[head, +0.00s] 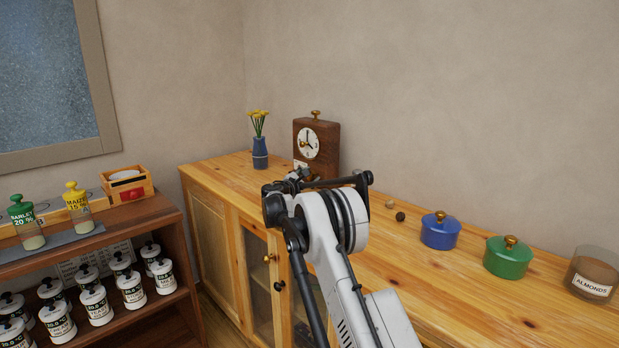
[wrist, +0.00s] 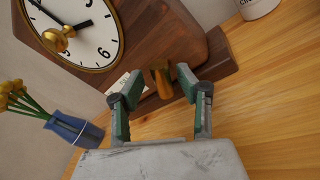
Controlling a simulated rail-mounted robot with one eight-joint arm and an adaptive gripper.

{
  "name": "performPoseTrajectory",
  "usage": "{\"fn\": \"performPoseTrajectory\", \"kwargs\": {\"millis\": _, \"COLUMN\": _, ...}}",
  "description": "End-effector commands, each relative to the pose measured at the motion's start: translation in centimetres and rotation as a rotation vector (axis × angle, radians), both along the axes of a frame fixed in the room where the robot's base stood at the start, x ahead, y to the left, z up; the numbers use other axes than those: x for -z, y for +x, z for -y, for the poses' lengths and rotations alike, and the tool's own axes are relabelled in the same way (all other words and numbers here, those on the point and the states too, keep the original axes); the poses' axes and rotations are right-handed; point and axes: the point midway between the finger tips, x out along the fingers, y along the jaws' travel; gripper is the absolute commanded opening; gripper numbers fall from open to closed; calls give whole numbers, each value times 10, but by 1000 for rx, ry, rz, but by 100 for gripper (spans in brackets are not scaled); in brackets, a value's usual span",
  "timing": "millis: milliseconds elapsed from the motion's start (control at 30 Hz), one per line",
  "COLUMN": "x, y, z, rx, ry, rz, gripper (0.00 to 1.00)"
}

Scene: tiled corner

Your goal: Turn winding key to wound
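The wooden clock (head: 330,148) stands on the cabinet top, its white dial (head: 308,141) facing forward; the dial also shows tilted in the wrist view (wrist: 98,42). A brass winding key (wrist: 161,82) shows low on the clock's front in the wrist view. My gripper (wrist: 158,75) is open, with its green-padded fingertips on either side of the key and small gaps visible. In the head view my gripper (head: 290,182) is at the clock's lower front, partly hidden by my arm, and the key is hidden there.
A brass knob (head: 303,143) sits on the dial. A blue vase (head: 260,152) with yellow flowers stands left of the clock. A blue pot (head: 440,232), a green pot (head: 507,260) and an almond jar (head: 592,272) stand to the right on the cabinet.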

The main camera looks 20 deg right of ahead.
Motion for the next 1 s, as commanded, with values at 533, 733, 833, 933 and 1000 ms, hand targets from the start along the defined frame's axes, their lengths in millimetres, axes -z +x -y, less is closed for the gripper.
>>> {"fn": "performPoseTrajectory", "kwargs": {"millis": 533, "x": -1, "y": -38, "z": -60, "rx": -3, "ry": 0, "rz": 0, "gripper": 35}}
{"fn": "performPoseTrajectory", "kwargs": {"millis": 733, "x": -1, "y": -55, "z": -87, "rx": -3, "ry": 0, "rz": 0, "gripper": 35}}
{"fn": "performPoseTrajectory", "kwargs": {"millis": 833, "x": -1, "y": -61, "z": -95, "rx": -2, "ry": 0, "rz": 0, "gripper": 35}}
{"fn": "performPoseTrajectory", "kwargs": {"millis": 933, "x": -1, "y": -64, "z": -100, "rx": -1, "ry": 0, "rz": 0, "gripper": 35}}
{"fn": "performPoseTrajectory", "kwargs": {"millis": 1000, "x": -2, "y": -65, "z": -101, "rx": -1, "ry": 0, "rz": 0, "gripper": 35}}
